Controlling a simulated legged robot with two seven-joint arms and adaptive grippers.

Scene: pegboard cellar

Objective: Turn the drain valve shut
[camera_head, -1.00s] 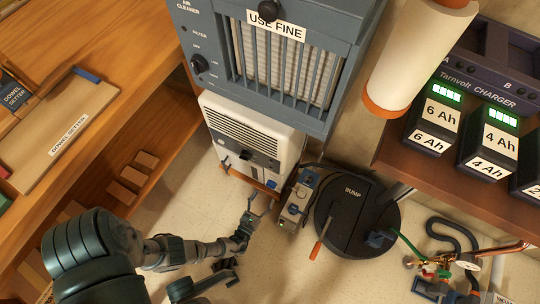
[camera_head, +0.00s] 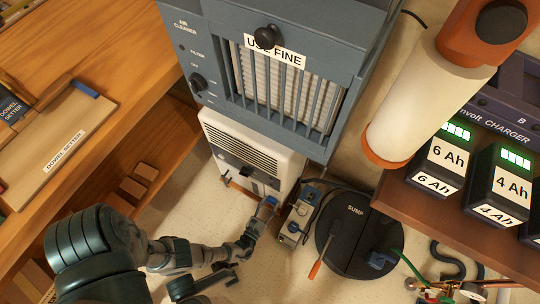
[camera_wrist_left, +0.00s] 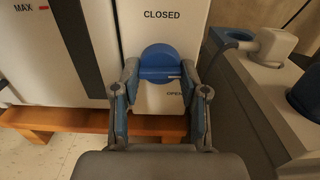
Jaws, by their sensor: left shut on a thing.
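The drain valve is a blue round knob with a grip bar (camera_wrist_left: 160,64) on the white front of the dehumidifier (camera_head: 250,145). In the wrist view, CLOSED is printed above it and OPEN at its lower right. The bar lies about level, with a pale mark at its right end pointing right. My left gripper (camera_wrist_left: 160,82) is shut on the knob, one finger on each side. In the head view the left gripper (camera_head: 264,209) is at the front of the unit. A second dark arm part (camera_head: 215,279), perhaps my right gripper, shows at the bottom; its fingers are unclear.
A grey box with a blue fitting (camera_head: 297,216) stands close right of my left gripper. Beyond it are the black SUMP lid (camera_head: 345,235) and an orange-handled tool (camera_head: 316,262). The blue air cleaner (camera_head: 215,75) sits above the dehumidifier. A wooden bench (camera_head: 110,50) is left.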

